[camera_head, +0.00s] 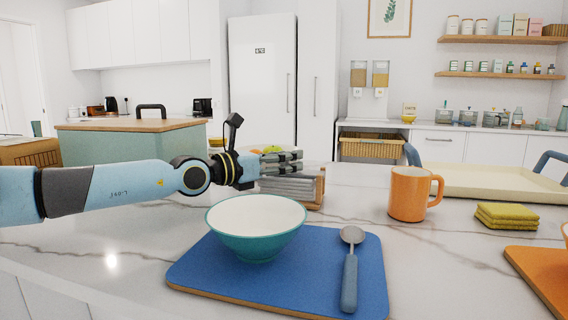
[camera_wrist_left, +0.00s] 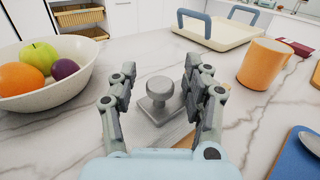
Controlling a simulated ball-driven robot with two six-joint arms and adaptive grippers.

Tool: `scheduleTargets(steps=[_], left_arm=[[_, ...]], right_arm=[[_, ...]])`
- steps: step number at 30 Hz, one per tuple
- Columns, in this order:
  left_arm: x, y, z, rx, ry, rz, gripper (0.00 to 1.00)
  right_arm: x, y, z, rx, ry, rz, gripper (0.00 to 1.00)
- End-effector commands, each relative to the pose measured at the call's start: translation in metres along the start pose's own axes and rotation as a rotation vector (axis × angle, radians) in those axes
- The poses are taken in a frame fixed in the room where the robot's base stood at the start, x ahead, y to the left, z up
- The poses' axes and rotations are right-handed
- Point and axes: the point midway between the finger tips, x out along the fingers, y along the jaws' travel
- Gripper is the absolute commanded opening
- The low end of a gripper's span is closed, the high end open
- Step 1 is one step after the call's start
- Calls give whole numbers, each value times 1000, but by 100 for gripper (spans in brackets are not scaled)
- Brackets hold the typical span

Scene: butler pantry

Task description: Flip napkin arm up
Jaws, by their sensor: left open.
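The napkin holder has a wooden edge (camera_head: 320,188) and a grey stack of napkins (camera_head: 288,187), and stands behind the teal bowl in the head view. In the left wrist view a grey round knob on a square plate (camera_wrist_left: 159,90) lies between my fingers. It looks like the napkin arm's end, lying low over the grey stack. My left gripper (camera_head: 298,161) reaches in from the left above the holder. Its fingers (camera_wrist_left: 163,78) are open, one on each side of the knob, and contact cannot be told. The fingers hide part of the holder. My right gripper is not in view.
A teal bowl (camera_head: 256,230) and a spoon (camera_head: 350,270) rest on a blue mat (camera_head: 205,275) in front. An orange mug (camera_head: 409,193), a yellow cloth stack (camera_head: 507,216) and a cream tray (camera_head: 485,183) stand right. A fruit bowl (camera_wrist_left: 62,92) is left in the wrist view.

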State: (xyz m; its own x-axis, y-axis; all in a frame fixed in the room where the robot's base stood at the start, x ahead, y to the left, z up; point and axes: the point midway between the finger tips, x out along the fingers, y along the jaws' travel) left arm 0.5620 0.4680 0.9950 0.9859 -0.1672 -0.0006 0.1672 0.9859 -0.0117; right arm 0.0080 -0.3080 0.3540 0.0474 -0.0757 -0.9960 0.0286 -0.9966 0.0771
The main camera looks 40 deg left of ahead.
Motion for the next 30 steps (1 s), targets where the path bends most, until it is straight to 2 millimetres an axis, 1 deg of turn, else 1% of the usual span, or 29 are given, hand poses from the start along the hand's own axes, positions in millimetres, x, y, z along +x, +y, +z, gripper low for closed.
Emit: scheduleTargets(steps=[3,12,14,15,30], left_arm=[[0,0,0,0,0,0,49],[0,0,0,0,0,0,10],[0,0,0,0,0,0,2],[0,0,0,0,0,0,0],[-1,0,0,4,5,0,0]], right_arm=[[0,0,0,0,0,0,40],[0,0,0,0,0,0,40],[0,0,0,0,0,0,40],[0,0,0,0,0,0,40],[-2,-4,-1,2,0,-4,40]])
